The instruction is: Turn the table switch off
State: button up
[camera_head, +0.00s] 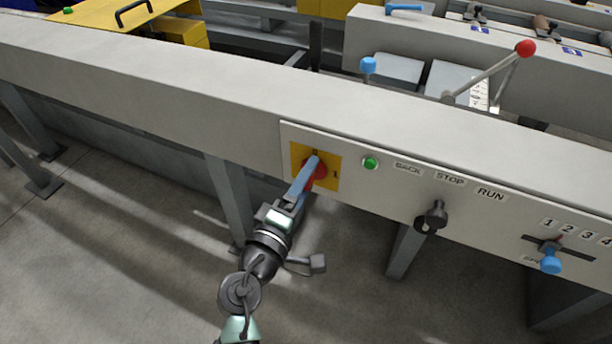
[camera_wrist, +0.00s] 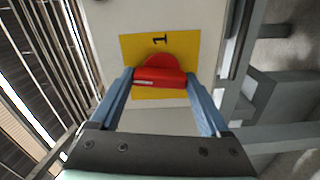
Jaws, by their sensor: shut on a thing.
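The table switch is a red rotary knob (camera_head: 320,171) on a yellow square plate (camera_head: 334,181), set in the front panel of the runout table. A "0" shows at the plate's top and a "1" at its right in the head view. My gripper (camera_head: 311,168) reaches up to the knob from below, and its blue fingers cover part of it. In the wrist view the red knob (camera_wrist: 158,73) sits between the two fingertips (camera_wrist: 160,76), one on each side of its bar. The "1" on the plate (camera_wrist: 184,45) stands above the knob there. The gripper is shut on the knob.
Right of the switch on the panel are a green lamp (camera_head: 370,163), a black BACK/STOP/RUN selector (camera_head: 431,217) and a blue-knobbed slider (camera_head: 551,262). A red-balled lever (camera_head: 525,48) stands behind. A table leg (camera_head: 230,197) is left of my gripper.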

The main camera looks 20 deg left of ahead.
jog(key=shift+n, duration=0.7)
jog(key=shift+f+p, duration=0.1)
jog(key=shift+p, duration=0.2)
jog(key=o, duration=1.2)
jog(key=shift+s, duration=0.1)
jog(key=s, duration=1.3)
jog(key=shift+a+p, duration=0.2)
jog(key=shift+p, duration=0.15)
